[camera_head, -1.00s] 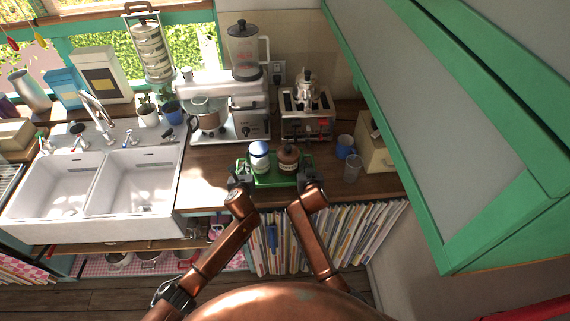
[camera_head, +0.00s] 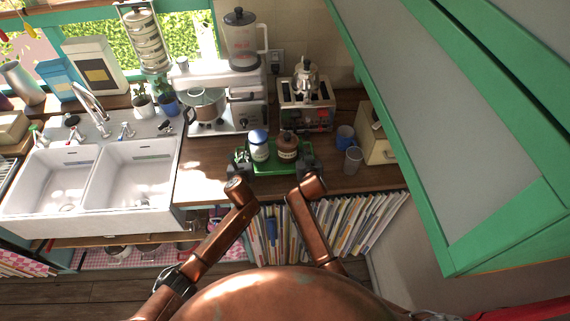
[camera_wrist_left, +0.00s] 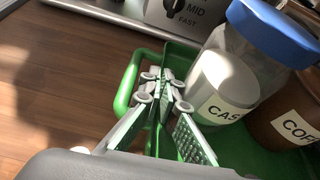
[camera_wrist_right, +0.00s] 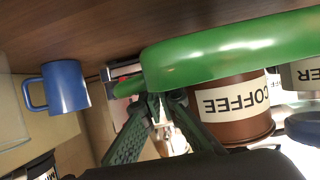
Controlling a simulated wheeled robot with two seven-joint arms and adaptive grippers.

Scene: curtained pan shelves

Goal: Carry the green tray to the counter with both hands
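The green tray (camera_head: 262,172) is low at the counter's (camera_head: 205,165) front part; I cannot tell whether it touches the wood. It carries a white jar with a blue lid (camera_head: 259,146) and a brown coffee jar (camera_head: 288,146), both upright. My left gripper (camera_head: 240,163) is at the tray's left end; in the left wrist view its fingers (camera_wrist_left: 163,88) close around the green end wall. My right gripper (camera_head: 307,168) is at the right end; in the right wrist view, which is upside down, its fingers (camera_wrist_right: 155,103) close on the tray's handle, partly hidden.
A toaster (camera_head: 306,105) stands behind the tray and a blue mug (camera_head: 345,137) and grey cup (camera_head: 353,160) to its right. Bare counter lies left, toward the sink (camera_head: 135,175). A green-framed cupboard (camera_head: 450,130) overhangs the right.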

